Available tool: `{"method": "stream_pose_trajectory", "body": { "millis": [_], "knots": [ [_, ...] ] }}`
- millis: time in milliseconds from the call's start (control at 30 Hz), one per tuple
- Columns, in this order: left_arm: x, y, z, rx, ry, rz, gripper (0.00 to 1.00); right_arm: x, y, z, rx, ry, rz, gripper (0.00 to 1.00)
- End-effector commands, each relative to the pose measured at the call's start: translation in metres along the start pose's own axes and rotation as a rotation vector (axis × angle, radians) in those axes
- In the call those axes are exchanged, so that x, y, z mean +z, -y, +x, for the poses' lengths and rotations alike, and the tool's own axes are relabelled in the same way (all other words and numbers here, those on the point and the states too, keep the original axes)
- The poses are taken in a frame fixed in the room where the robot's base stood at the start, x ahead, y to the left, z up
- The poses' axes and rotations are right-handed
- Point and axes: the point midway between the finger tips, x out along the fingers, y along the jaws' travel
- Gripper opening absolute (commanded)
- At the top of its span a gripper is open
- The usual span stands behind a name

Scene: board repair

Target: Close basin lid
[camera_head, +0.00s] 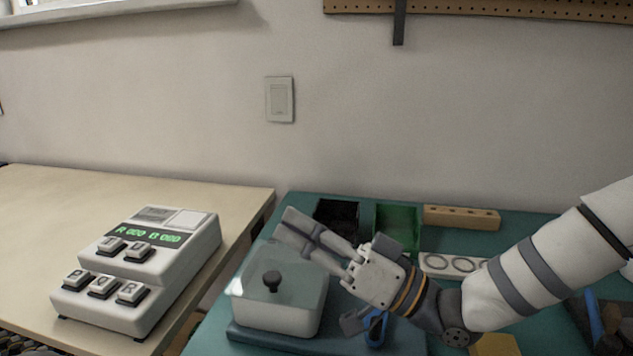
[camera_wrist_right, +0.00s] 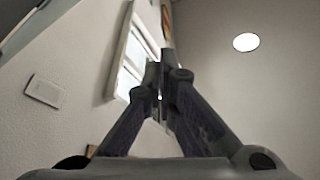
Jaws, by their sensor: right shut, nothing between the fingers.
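The basin (camera_head: 275,316) is a white box on a dark blue base, at the front left of the green mat. Its translucent lid (camera_head: 245,284) with a black knob (camera_head: 272,281) lies over its top; whether it is fully seated I cannot tell. My right gripper (camera_head: 283,231) is shut and empty, above the back of the lid and pointing left. My left gripper is not in view.
A white device with several keys (camera_head: 150,262) stands on the beige table (camera_head: 60,195) at left. A black bin (camera_head: 337,213), a green bin (camera_head: 398,221) and a wooden block (camera_head: 461,217) stand at the back of the green mat (camera_head: 538,222). Blue-handled tools lie near my right arm.

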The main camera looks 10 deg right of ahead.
Motion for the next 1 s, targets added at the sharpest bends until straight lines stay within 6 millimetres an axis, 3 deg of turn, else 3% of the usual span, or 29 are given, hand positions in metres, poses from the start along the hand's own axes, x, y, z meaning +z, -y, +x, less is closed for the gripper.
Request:
{"method": "stream_pose_trajectory", "body": {
  "millis": [433, 1000],
  "knots": [
    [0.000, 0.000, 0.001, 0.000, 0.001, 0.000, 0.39, 0.014, 0.002, -0.006, 0.002, 0.000, 0.003, 0.00],
    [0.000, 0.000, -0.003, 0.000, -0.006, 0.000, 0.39, 0.011, 0.005, -0.003, 0.001, 0.000, 0.001, 0.00]
  ]
}}
